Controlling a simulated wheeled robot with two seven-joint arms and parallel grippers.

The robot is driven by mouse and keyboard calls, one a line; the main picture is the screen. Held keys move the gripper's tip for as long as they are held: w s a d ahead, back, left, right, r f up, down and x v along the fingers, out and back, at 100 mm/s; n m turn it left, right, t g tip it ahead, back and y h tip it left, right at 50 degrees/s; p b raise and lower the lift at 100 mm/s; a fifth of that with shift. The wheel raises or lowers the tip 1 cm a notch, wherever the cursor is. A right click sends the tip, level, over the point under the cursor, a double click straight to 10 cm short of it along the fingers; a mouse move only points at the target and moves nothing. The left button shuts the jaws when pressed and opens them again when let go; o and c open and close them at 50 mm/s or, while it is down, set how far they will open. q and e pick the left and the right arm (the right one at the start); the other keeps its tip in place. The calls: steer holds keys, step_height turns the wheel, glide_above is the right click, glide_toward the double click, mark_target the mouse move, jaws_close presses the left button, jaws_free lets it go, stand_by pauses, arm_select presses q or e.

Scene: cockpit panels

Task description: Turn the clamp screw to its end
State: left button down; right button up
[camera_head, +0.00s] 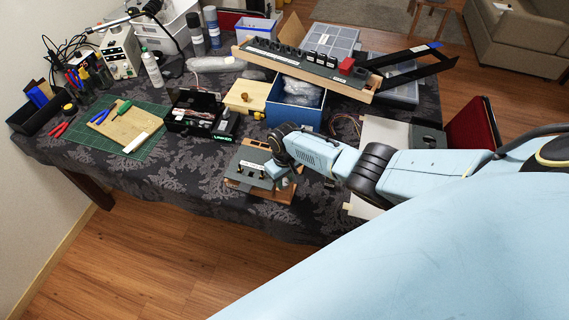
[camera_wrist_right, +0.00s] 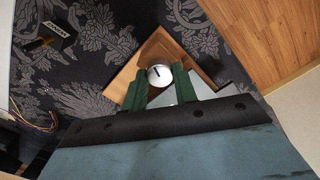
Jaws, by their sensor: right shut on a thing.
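The clamp screw's round silver head (camera_wrist_right: 159,75), with a dark line on its face, shows in the right wrist view above a wooden base (camera_wrist_right: 153,48). My right gripper (camera_wrist_right: 160,80) has its two green fingers on either side of this head and is shut on it. In the head view my right gripper (camera_head: 283,182) points down at the right side of a small dark panel (camera_head: 252,158) on a wooden base at the table's front. The screw is hidden there by the gripper and wrist. My left gripper is not in view.
A blue box (camera_head: 295,112) and a long switch panel (camera_head: 300,62) stand behind my right arm. An open black case (camera_head: 190,122) and a green mat (camera_head: 80,130) with tools lie to the left. The patterned cloth left of the small panel is clear.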

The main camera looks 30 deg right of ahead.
mark_target(285, 182)
stand_by(0.3)
steer(key=o, duration=1)
steer(key=shift+r, duration=0.1)
steer(key=shift+r+p, duration=1.65)
steer(key=shift+r, duration=5)
